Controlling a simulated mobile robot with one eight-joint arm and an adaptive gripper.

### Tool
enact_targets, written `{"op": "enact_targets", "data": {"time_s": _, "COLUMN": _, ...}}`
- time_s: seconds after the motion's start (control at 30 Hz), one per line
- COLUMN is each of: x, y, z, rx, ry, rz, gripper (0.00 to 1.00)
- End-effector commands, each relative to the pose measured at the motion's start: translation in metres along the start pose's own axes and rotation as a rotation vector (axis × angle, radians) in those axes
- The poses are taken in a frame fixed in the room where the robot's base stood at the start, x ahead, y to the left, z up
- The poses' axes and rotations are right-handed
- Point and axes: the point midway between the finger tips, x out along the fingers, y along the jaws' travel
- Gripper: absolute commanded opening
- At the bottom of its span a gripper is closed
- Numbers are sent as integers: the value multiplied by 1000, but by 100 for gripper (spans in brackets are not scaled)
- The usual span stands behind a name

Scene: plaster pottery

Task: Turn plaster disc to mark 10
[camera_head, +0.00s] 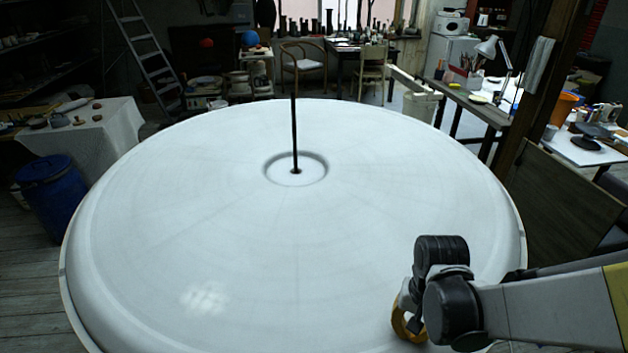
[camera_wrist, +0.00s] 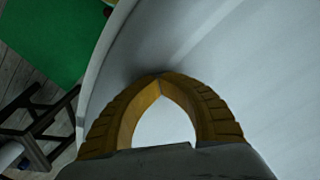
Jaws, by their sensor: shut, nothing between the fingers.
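The plaster disc (camera_head: 280,235) is a large, pale round dome that fills most of the head view. A dark upright rod (camera_head: 294,135) stands in a ringed hollow at its centre. I cannot make out any numbered marks on it. My gripper (camera_head: 408,325) is over the disc's near right part, close to the rim. In the wrist view its two yellow-brown fingers (camera_wrist: 160,77) meet at the tips, with nothing between them. The disc's pale surface (camera_wrist: 255,60) lies beyond the fingers there. I cannot tell whether the fingertips touch it.
A blue barrel (camera_head: 52,195) and a white-covered table (camera_head: 95,125) stand left. A stepladder (camera_head: 145,55) and chairs are behind. A wooden post (camera_head: 540,90) and cluttered benches stand right. A green surface (camera_wrist: 55,35) shows past the rim in the wrist view.

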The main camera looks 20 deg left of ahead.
Motion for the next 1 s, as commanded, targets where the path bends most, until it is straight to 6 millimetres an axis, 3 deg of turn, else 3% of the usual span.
{"op": "enact_targets", "data": {"time_s": 0.53, "x": 1, "y": -27, "z": 25, "rx": -2, "ry": 3, "rz": 1, "gripper": 0}}
{"op": "enact_targets", "data": {"time_s": 1.0, "x": 1, "y": -30, "z": 28, "rx": 0, "ry": 3, "rz": 2, "gripper": 0}}
